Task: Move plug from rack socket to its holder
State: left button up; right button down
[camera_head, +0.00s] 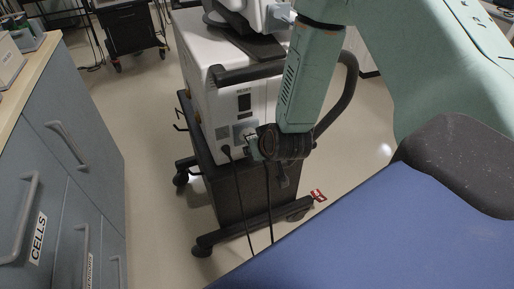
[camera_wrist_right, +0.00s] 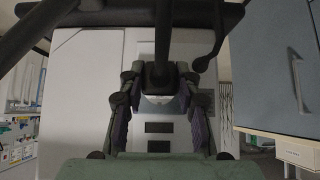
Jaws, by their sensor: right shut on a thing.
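My right gripper (camera_head: 254,147) is beside the lower side panel of the white ventilator (camera_head: 205,80) in the head view. In the wrist view its two fingers (camera_wrist_right: 160,100) are closed around a dark plug (camera_wrist_right: 159,76), whose thick black cord runs to the top of the picture. In the head view the gripper mostly hides this plug; a cord (camera_head: 268,205) hangs below it. Whether the plug's tip is in a socket is hidden. Another black plug (camera_head: 226,150) with a cord sits left of the gripper on the panel. The holder cannot be made out. My left gripper is out of view.
The ventilator stands on a dark wheeled cart (camera_head: 230,190). Grey-blue drawers (camera_head: 70,150) with a wooden top stand at the left. A blue padded surface (camera_head: 380,235) fills the lower right. Bare floor (camera_head: 155,130) lies between drawers and cart.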

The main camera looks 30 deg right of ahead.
jog(key=shift+w+d, duration=0.2)
jog(key=shift+w, duration=0.75)
jog(key=shift+w+r, duration=0.2)
dwell(0.8)
jog(key=c, duration=1.3)
grip_release()
jog(key=o, duration=0.4)
jog(key=shift+f, duration=0.2)
jog(key=shift+o, duration=0.2)
jog(key=shift+s+r, duration=0.1)
jog(key=shift+s, duration=0.05)
jog(key=v, duration=1.2)
